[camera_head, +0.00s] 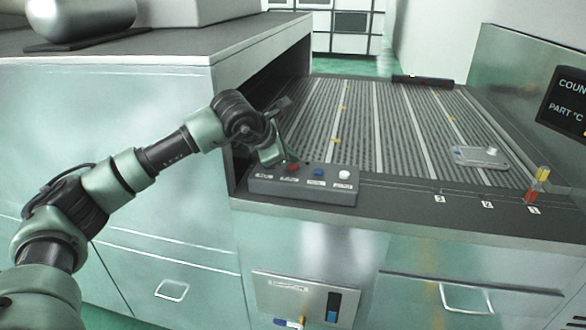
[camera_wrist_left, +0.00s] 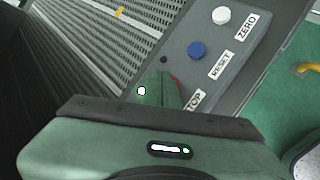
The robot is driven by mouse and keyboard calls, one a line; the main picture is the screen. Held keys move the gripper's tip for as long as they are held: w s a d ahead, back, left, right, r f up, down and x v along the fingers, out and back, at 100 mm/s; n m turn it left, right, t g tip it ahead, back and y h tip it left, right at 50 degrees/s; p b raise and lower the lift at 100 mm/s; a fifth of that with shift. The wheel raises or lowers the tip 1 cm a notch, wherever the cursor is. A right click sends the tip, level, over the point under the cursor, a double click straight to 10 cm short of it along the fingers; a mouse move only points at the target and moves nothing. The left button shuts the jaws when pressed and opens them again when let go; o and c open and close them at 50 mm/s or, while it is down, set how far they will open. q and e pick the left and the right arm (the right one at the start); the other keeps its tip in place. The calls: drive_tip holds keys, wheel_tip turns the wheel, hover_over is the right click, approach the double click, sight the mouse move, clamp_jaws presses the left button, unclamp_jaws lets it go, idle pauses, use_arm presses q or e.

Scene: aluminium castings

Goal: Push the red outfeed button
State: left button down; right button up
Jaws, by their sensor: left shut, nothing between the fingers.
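The red button (camera_head: 292,168) sits on a grey button box (camera_head: 303,190) at the near left corner of the conveyor. In the left wrist view only a sliver of the red button (camera_wrist_left: 175,81) shows beside my fingers; a label ending in "TOP" is next to it. My left gripper (camera_head: 287,160) is shut and empty, its fingertips pointing down right at the red button. The shut fingers (camera_wrist_left: 157,88) hide most of the button in the wrist view. I cannot tell whether they touch or press it. My right gripper is not in view.
On the same box are a blue button (camera_head: 319,172) labelled RESET and a white button (camera_head: 344,174) labelled ZERO. The ribbed conveyor (camera_head: 390,125) lies behind, with a flat grey casting (camera_head: 481,156) on its right. A counter (camera_head: 130,58) edges the left.

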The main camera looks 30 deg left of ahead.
sight(290, 167)
use_arm(q)
drive_tip(key=shift+f+b, duration=0.45)
drive_tip(key=shift+b, duration=0.1)
idle(0.7)
drive_tip(key=shift+r, duration=0.1)
drive_tip(key=shift+r+p, duration=0.4)
drive_tip(key=shift+r, duration=0.4)
drive_tip(key=shift+r+p, duration=1.45)
drive_tip(key=shift+r, duration=1.1)
